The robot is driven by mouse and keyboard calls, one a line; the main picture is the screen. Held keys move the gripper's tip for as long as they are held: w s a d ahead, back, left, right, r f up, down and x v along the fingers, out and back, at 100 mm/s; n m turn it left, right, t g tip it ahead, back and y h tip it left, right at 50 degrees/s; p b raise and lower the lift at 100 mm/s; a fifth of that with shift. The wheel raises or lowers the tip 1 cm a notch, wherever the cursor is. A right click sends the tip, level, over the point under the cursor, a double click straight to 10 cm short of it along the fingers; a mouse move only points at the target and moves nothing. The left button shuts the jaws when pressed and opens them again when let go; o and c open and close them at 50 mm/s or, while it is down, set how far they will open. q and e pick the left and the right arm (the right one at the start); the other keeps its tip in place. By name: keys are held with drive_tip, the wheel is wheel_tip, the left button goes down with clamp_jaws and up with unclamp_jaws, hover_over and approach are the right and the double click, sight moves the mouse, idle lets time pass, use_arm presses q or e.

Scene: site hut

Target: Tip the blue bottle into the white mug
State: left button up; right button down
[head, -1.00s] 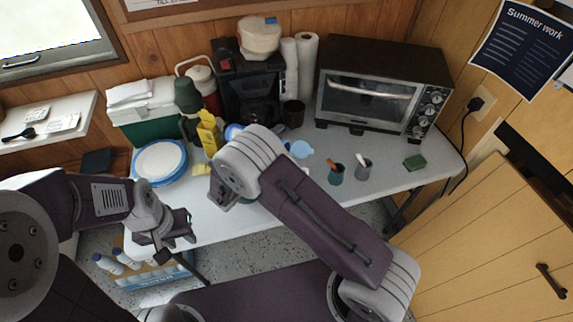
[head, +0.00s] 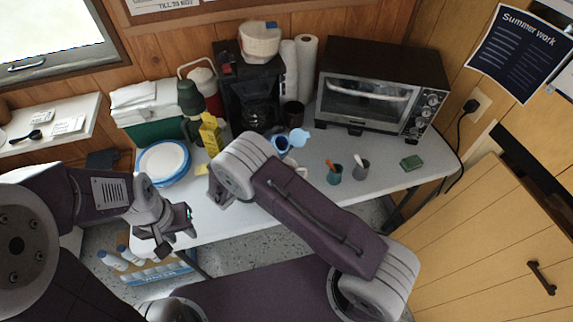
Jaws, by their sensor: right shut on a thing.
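The blue bottle (head: 283,143) shows just past the upper edge of my right arm, seen only in part. A lighter blue piece (head: 300,136) shows at its right; I cannot tell if it is part of the bottle. My right gripper is shut on the bottle, with its fingers mostly hidden behind my right arm. A small white edge, likely the white mug (head: 302,171), shows at the arm's right side; the rest is hidden. I cannot see any contents. My left gripper (head: 180,236) is open and empty in front of the table's front left edge.
The table (head: 400,180) also bears a plate stack (head: 162,161), a yellow carton (head: 210,135), a coffee maker (head: 252,100), a toaster oven (head: 380,85), a teal cup (head: 334,174), a grey cup (head: 360,168) and a green sponge (head: 411,163).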

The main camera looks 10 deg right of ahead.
drive_tip(key=shift+w+a+r+n, duration=0.15)
drive_tip(key=shift+n, duration=0.35)
drive_tip(key=r+n, duration=0.1)
drive_tip(key=w+a+r+n+p, duration=0.1)
drive_tip(key=w+a+r+n, duration=0.1)
drive_tip(key=n, duration=0.1)
drive_tip(key=shift+r+h, duration=0.1)
drive_tip(key=shift+h, duration=0.3)
drive_tip(key=shift+w+a+r+n+p, duration=0.15)
drive_tip(key=shift+r+n+p, duration=0.3)
drive_tip(key=shift+r+p, duration=0.4)
drive_tip(key=shift+w+a+r+n+p, duration=0.15)
drive_tip(key=shift+r+n+p, duration=0.4)
drive_tip(key=shift+r, duration=0.55)
drive_tip(key=shift+w+a+r+n+p, duration=0.15)
drive_tip(key=shift+r+n+p, duration=0.25)
drive_tip(key=shift+r+p, duration=0.5)
